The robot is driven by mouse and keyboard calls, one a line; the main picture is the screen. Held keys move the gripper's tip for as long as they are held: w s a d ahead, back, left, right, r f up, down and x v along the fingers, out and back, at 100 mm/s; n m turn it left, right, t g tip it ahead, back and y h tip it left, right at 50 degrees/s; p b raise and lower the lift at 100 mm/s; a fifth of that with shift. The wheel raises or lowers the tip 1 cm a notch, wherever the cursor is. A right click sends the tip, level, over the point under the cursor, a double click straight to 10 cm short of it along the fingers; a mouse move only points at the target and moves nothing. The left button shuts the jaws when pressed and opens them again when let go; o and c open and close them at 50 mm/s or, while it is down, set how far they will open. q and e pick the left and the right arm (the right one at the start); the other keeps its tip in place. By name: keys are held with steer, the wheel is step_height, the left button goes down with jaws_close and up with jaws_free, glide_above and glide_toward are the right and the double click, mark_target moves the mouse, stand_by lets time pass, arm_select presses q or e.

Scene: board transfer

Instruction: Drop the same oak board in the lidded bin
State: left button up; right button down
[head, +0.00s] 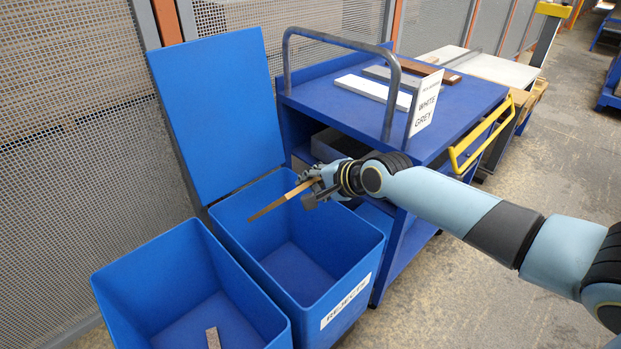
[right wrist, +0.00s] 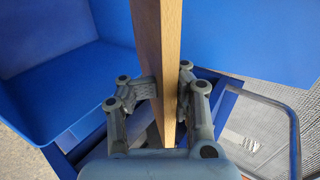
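The oak board (head: 281,201) is held tilted over the lidded bin (head: 375,262), a blue bin with its lid (head: 222,110) standing open behind it and a label on its front. My right gripper (head: 314,186) is shut on the board near one end. In the right wrist view the board (right wrist: 158,60) passes between both fingers of the gripper (right wrist: 168,88), and the blue bin walls show beyond it. The bin's inside looks empty where I can see it. My left gripper is not in view.
A second blue bin (head: 110,281), without a lid, stands at the front left with a small grey piece (head: 213,338) in it. A blue cart (head: 460,103) with a grey handle rail, boards and a "WHITE GREY" sign (head: 426,101) stands to the right. A mesh fence (head: 75,150) runs behind.

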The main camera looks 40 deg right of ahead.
step_height(320, 180, down, 8)
steer(key=b, duration=0.5)
steer(key=shift+f, duration=0.1)
steer(key=c, duration=1.1)
jaws_free()
steer(key=shift+f, duration=0.1)
steer(key=shift+s, duration=0.1)
steer(key=v, duration=1.2)
